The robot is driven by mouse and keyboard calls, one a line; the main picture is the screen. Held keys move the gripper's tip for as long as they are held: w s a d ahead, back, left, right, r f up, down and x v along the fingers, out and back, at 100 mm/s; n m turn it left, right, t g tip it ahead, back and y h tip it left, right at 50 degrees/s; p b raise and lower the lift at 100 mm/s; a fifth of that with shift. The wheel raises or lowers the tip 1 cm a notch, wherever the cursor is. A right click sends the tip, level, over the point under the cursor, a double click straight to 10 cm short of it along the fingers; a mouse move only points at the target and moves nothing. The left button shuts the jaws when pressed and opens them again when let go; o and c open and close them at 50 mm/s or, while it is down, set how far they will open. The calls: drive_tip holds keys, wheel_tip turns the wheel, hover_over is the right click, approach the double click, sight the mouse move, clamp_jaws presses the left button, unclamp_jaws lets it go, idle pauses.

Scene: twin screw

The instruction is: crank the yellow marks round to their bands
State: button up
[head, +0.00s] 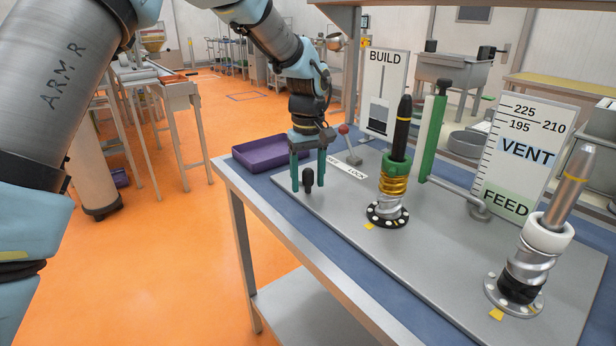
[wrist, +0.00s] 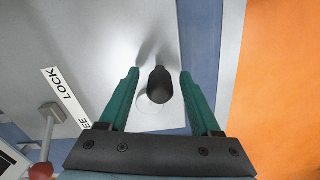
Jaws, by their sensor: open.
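My gripper (head: 308,178) has two green fingers pointing down, open around a black upright knob (head: 307,183). In the wrist view the knob (wrist: 160,86) stands between the fingers, with gaps at both sides. A black-tipped screw (head: 403,130) with a green collar and gold thread stands mid-plate; a thin yellowish ring shows on its shaft. A grey screw (head: 567,190) with a white collar stands at right, with a yellow ring on its shaft. The right board (head: 538,115) has a blue VENT band and a green FEED band. The BUILD board (head: 384,85) stands behind.
A red-knobbed lever (head: 349,145) stands beside a LOCK label (head: 352,172). A purple tray (head: 270,152) lies at the back left. A green and white post (head: 432,138) rises behind the middle screw. The plate's front left is bare.

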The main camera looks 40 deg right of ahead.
clamp_jaws()
idle(0.5)
